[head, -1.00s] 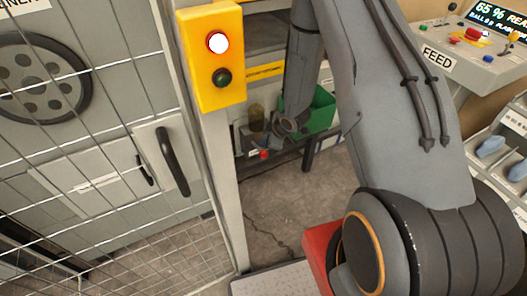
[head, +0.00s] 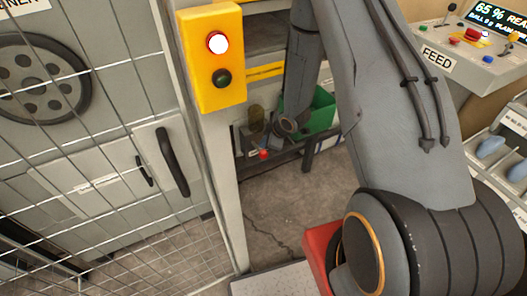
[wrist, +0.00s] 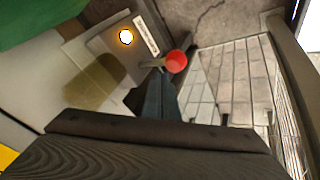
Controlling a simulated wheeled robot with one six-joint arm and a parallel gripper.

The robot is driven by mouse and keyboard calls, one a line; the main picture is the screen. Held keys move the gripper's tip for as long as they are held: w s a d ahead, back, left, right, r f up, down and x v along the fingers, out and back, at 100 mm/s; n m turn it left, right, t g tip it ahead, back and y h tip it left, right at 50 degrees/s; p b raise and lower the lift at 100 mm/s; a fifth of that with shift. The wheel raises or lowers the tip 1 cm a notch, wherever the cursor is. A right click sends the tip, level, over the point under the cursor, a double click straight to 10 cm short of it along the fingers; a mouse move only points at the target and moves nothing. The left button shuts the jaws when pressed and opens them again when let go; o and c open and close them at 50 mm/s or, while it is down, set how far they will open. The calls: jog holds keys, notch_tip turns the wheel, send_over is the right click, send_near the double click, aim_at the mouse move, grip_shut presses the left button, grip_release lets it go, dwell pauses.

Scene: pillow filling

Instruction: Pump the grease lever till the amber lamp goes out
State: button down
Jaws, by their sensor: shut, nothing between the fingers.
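The grease unit is a grey box (wrist: 108,52) with a lit lamp (wrist: 125,37) that glows white with an amber rim. The lever shows as a short rod ending in a red knob (wrist: 175,61); in the head view the red knob (head: 263,154) sits low on the unit's front. A brownish see-through reservoir (wrist: 95,82) stands beside the box, also seen in the head view (head: 257,119). My gripper (wrist: 160,92) is shut and empty, its dark fingers right by the knob and rod. I cannot tell whether they touch.
A green bin (head: 322,110) is close to my wrist. A wire mesh guard (head: 100,205) stands at the left, beside a post with a yellow button box (head: 212,90). The FEED panel (head: 470,55) is at the right. Cracked floor (head: 290,200) below the unit is clear.

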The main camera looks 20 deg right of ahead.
aim_at(266, 155)
jog(key=shift+f, duration=0.15)
dwell(0.7)
jog(key=shift+s+f, duration=0.1)
jog(key=shift+f, duration=0.2)
jog(key=shift+s+d+f+b, duration=0.1)
jog(key=shift+s+f+b, duration=0.15)
jog(key=shift+f+b, duration=0.5)
jog(key=shift+s+f+b, duration=0.2)
jog(key=shift+f+b, duration=0.3)
jog(key=shift+f, duration=0.5)
jog(key=shift+s+d+f+b, duration=0.1)
jog(key=shift+s+f+b, duration=0.15)
jog(key=shift+f+b, duration=0.5)
dwell(2.9)
dwell(0.6)
jog(key=shift+w+a+r+p, duration=0.1)
jog(key=shift+w+r+p, duration=0.2)
jog(key=shift+r+p, duration=0.55)
jog(key=shift+w+a+r+p, duration=0.1)
jog(key=shift+w+r+p, duration=0.3)
jog(key=shift+r, duration=0.7)
jog(key=shift+w+r+p, duration=0.15)
jog(key=shift+r+p, duration=0.65)
jog(key=shift+r, duration=0.2)
